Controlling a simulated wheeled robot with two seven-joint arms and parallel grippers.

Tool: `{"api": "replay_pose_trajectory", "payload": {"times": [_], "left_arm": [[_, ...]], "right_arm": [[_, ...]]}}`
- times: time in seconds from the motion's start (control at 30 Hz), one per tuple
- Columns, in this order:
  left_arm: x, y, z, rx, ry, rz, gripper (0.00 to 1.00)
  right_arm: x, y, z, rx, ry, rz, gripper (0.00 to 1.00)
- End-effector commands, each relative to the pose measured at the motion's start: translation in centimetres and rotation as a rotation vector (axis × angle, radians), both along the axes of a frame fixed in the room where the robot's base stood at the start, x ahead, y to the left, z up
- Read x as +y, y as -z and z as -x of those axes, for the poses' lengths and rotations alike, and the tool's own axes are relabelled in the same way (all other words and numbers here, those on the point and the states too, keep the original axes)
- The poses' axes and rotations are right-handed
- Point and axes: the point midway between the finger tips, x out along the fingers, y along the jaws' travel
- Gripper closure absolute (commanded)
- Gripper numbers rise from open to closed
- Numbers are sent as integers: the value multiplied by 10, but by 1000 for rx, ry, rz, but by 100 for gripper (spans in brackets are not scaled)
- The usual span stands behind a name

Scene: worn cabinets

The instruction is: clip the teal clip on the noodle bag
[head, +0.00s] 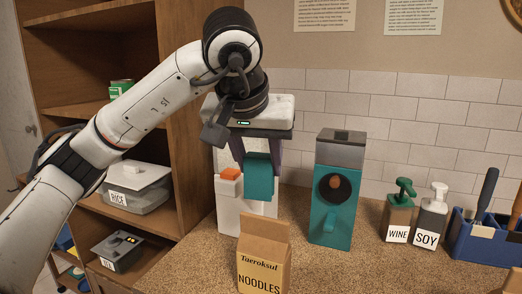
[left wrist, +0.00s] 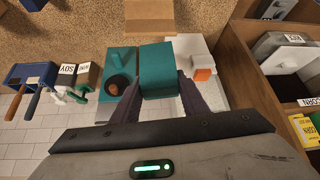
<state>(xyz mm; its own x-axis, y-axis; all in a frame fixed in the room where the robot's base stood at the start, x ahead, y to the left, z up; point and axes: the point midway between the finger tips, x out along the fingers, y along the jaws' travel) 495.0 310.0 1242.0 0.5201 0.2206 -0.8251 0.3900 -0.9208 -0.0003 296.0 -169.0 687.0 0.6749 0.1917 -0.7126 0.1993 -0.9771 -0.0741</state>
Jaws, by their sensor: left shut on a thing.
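The teal clip (head: 259,180) is held between the dark fingers of my left gripper (head: 257,155), which is shut on it. In the left wrist view the clip (left wrist: 157,68) is a teal block with a finger on each side. The brown noodle bag (head: 262,265), labelled NOODLES, stands upright on the counter, in front of and below the clip. The clip appears apart from the bag. The bag's top (left wrist: 150,14) shows at the upper edge of the left wrist view. My right gripper is not in view.
A white container with an orange part (head: 229,190) stands behind the clip. A teal and grey device (head: 337,190) is to the right. WINE (head: 398,215) and SOY (head: 430,218) bottles and a blue utensil holder (head: 482,240) stand farther right. An open wooden cabinet (head: 185,110) is at left.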

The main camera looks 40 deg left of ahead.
Motion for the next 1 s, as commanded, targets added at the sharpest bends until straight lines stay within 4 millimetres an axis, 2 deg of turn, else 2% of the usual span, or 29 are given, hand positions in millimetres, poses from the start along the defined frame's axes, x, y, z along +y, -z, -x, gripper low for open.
{"api": "replay_pose_trajectory", "payload": {"times": [0.2, 0.7, 1.0], "left_arm": [[10, -13, 1, -2, 148, 1, 82], [9, -16, 2, -9, 162, -1, 82], [9, 2, 2, -9, 160, 0, 82]], "right_arm": [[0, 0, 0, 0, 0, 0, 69], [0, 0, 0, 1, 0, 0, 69], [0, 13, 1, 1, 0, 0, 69]]}}
